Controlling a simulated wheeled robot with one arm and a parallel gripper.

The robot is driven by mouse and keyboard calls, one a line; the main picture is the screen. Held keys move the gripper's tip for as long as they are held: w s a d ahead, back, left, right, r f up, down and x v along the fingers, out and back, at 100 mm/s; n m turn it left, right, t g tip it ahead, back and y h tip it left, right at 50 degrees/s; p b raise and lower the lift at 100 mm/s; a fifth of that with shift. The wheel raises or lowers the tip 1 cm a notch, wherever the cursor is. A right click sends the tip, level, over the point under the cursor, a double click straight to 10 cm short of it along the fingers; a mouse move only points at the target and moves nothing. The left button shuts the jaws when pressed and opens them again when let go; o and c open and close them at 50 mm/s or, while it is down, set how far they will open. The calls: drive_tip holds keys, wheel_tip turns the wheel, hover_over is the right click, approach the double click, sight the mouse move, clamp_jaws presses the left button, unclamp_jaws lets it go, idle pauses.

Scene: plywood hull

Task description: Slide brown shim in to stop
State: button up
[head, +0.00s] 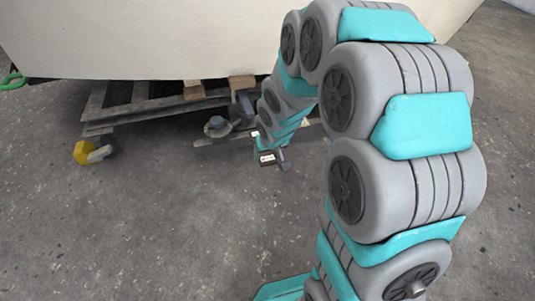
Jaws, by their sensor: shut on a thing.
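My gripper (273,161) hangs at the end of my teal and grey arm, low in front of the hull's timber support. It is shut on a small dark brown piece with a pale patch, which I take for the brown shim (267,159). The piece is very small here, and its exact tilt is unclear. Just behind it is a low dark timber (215,141) under the cream plywood hull (150,38). I cannot tell whether the shim touches anything. My arm hides the support to the right, and no slot or stop is clearly visible.
Grey timbers (150,103) carry pale wooden blocks (193,91) below the hull's edge. A dark grey metal-looking item (217,126) lies near the low timber. A yellow-headed tool (87,152) lies at left, and a green loop (13,81) beyond. Concrete floor (150,230) in front is clear.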

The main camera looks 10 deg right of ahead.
sight(245, 99)
drive_tip(key=shift+w, duration=0.1)
drive_tip(key=shift+w+a+f+p, duration=0.1)
drive_tip(key=shift+w+p, duration=1.6)
drive_tip(key=shift+w, duration=4.1)
drive_tip(key=shift+w+a+f+p, duration=0.1)
drive_tip(key=shift+w+p, duration=1.6)
drive_tip(key=shift+w, duration=4.1)
drive_tip(key=shift+w+f, duration=0.15)
drive_tip(key=shift+w, duration=3.1)
drive_tip(key=shift+w+d, duration=0.1)
drive_tip(key=shift+w, duration=0.95)
